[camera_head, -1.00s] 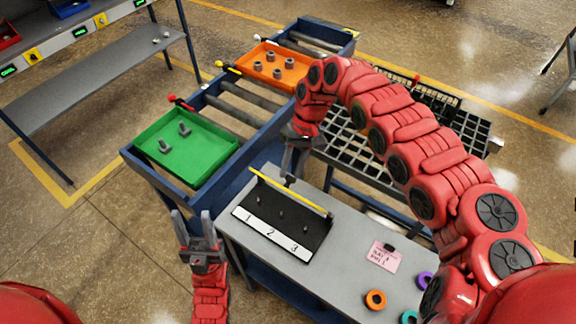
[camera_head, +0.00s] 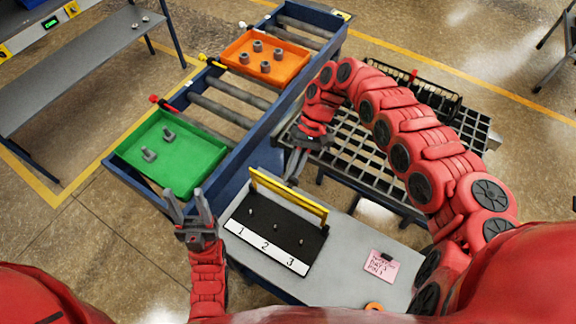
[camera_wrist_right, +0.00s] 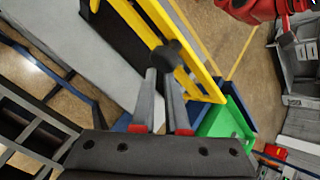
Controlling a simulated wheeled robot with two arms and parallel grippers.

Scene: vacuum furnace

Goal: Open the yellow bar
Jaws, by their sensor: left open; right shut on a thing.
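The yellow bar (camera_head: 290,195) spans the back edge of a black fixture (camera_head: 268,228) with a white strip numbered 1, 2, 3 and several small pegs. The bar stands upright as a frame, with short legs at its ends. In the right wrist view the yellow bar (camera_wrist_right: 196,70) has a dark round knob (camera_wrist_right: 166,57). My right gripper (camera_wrist_right: 163,76) is shut on this knob. In the head view my right gripper (camera_head: 294,166) is behind the bar, partly hidden by it. My left gripper (camera_head: 186,200) is open and empty, left of the fixture.
The fixture is on a grey table (camera_head: 340,240) with a pink note (camera_head: 382,266) at right. A green tray (camera_head: 190,172) and an orange tray (camera_head: 285,66) with grey parts sit on a blue roller rack (camera_head: 300,100). A grid-topped table (camera_head: 350,150) stands behind.

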